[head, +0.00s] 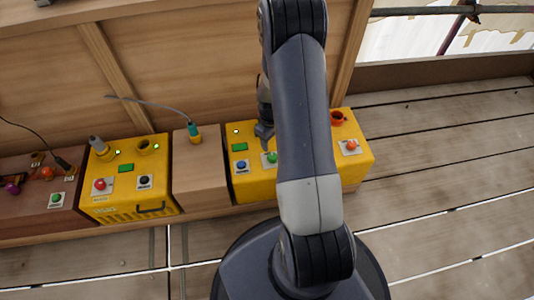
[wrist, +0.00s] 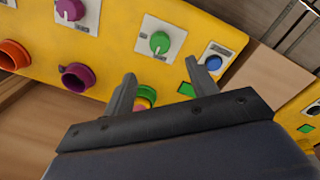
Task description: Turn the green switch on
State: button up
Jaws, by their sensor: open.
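The green switch (wrist: 160,43) is a round green knob on a white plate, on the front of a yellow box (head: 245,185). In the head view the green switch (head: 272,157) shows just left of my arm, close below the fingers. My gripper (wrist: 160,68) is open and empty, its two fingers spread toward the panel below the switch in the wrist view. The fingers appear apart from the switch. My gripper (head: 264,130) is partly hidden behind my arm in the head view. I cannot tell which setting the knob points to.
A blue button (wrist: 213,62) and a purple knob (wrist: 70,9) flank the switch. A brown box (head: 199,168) and another yellow box (head: 130,200) stand left.

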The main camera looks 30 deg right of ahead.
aim_at(273, 156)
jog(key=f+b, duration=0.1)
jog(key=f, duration=0.2)
jog(key=f+b, duration=0.1)
jog(key=f, duration=0.3)
jog(key=f+b, duration=0.1)
jog(key=f, duration=0.2)
jog(key=shift+d+f, duration=0.2)
jog(key=shift+d, duration=0.05)
jog(key=c, duration=1)
